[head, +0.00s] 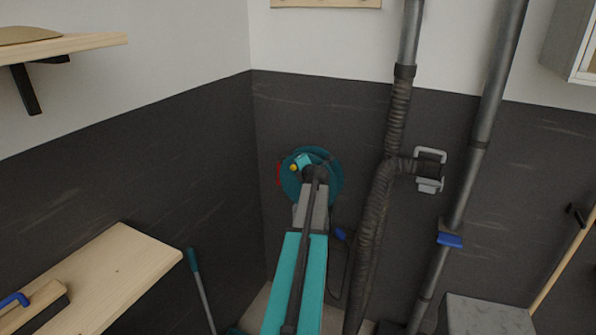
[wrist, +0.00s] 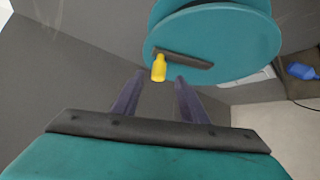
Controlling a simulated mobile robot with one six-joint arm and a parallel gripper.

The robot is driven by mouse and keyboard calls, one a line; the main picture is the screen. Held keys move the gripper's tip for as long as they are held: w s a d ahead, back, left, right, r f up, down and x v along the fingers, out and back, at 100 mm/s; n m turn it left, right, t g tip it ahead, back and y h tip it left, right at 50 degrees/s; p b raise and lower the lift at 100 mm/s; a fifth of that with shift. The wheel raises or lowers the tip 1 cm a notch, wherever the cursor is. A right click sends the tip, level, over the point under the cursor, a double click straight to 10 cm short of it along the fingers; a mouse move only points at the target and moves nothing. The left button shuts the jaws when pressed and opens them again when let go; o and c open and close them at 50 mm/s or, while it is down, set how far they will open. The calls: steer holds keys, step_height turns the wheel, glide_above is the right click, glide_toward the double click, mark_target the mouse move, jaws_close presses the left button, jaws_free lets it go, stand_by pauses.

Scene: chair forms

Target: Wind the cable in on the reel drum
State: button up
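The teal reel drum (head: 334,182) is on the dark wall near the corner, partly hidden behind my arm in the head view. The wrist view shows its round teal disc (wrist: 235,40) with a dark crank bar (wrist: 190,60) and a yellow knob (wrist: 159,68). The knob also shows in the head view (head: 293,168). My gripper (wrist: 159,77) is open, its two dark fingers apart. In the wrist view the knob appears between the fingertips or just beyond them; contact is unclear. A blue cable end (wrist: 301,71) shows at right, with dark cable (wrist: 306,106) below it.
A ribbed hose (head: 378,215) and a grey pipe (head: 478,150) run down the wall right of the reel. A wooden bench (head: 115,265) is at lower left, with a shelf (head: 75,45) above it. A grey box (head: 485,315) is at lower right.

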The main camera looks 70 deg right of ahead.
steer(key=shift+b+v, duration=0.7)
steer(key=shift+v, duration=2.2)
steer(key=shift+o, duration=0.4)
